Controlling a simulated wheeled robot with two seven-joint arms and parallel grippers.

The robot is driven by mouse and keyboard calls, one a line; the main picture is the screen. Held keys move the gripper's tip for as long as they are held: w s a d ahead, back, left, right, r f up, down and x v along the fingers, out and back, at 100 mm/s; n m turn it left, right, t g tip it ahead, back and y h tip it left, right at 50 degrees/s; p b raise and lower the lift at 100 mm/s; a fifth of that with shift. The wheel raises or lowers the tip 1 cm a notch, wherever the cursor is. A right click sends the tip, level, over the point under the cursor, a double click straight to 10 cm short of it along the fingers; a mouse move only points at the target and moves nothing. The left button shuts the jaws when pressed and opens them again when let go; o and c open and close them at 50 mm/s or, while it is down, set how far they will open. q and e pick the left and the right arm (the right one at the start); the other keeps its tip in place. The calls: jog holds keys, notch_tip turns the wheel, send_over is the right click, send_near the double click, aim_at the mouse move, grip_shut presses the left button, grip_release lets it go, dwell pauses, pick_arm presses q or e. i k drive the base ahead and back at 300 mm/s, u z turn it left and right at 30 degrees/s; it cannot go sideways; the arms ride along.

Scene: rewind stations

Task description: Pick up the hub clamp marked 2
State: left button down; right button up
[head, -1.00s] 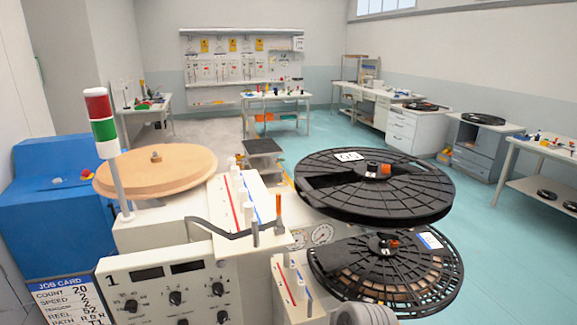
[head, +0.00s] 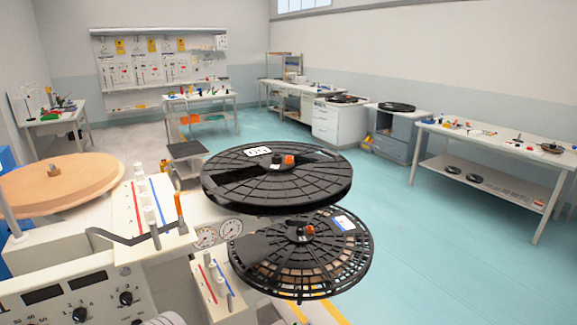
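I cannot make out a hub clamp marked 2; no such mark is readable on any small part. An orange and black hub piece (head: 289,161) sits at the centre of the upper black reel (head: 325,185). A similar hub piece (head: 309,229) sits on the lower black reel (head: 345,262). Small coloured items (head: 468,126) lie on the right-hand table (head: 500,143), too small to identify. Neither of my grippers shows in the head view.
The machine with a control panel (head: 75,300) and a wooden disc (head: 65,182) fills the near left. Behind are a low dark step stool (head: 186,150), a back table (head: 200,98) and a grey cabinet (head: 392,142). The teal floor (head: 440,250) at right is clear.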

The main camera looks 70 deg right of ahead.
aim_at(281, 162)
jog(key=k, duration=0.5)
jog(key=z, duration=0.9)
